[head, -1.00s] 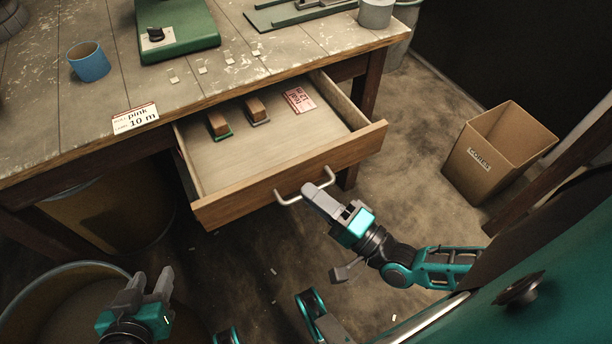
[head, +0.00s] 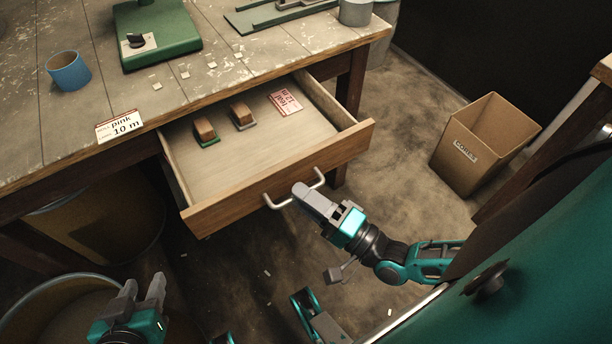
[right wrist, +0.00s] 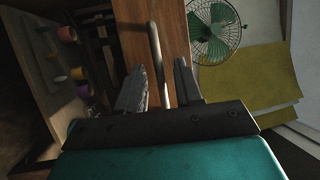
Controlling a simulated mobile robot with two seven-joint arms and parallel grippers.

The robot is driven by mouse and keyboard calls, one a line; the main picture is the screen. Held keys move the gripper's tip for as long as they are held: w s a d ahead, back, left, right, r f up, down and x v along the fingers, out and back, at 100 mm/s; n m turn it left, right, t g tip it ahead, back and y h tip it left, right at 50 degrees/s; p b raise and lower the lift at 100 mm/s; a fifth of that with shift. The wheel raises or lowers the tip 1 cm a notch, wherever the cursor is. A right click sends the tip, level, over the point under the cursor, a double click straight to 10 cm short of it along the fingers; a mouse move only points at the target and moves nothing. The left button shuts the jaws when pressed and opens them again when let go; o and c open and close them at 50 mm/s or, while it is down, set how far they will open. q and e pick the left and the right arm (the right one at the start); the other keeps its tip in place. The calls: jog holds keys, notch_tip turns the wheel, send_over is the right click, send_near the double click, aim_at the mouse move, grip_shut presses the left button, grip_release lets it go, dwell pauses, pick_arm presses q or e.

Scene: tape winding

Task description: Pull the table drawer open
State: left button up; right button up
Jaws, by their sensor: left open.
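The wooden drawer (head: 290,178) stands well out from under the worn table (head: 70,110). Its metal bar handle (head: 281,205) is on the front panel. My right gripper (head: 299,192) is at the handle in the head view. In the right wrist view its two fingers (right wrist: 160,88) stand apart, with the handle bar (right wrist: 154,45) between them and gaps beside it. Inside the drawer lie two brown blocks (head: 204,130) and a pink-and-white label (head: 286,102). My left gripper (head: 142,289) is open and empty at the lower left, away from the drawer.
A cardboard box (head: 462,150) stands on the floor at right. A large round bin (head: 40,305) is at the lower left. A blue cup (head: 69,72) and green machine (head: 155,35) are on the table. Floor before the drawer is mostly clear.

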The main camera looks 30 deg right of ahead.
jog(key=v, duration=1.3)
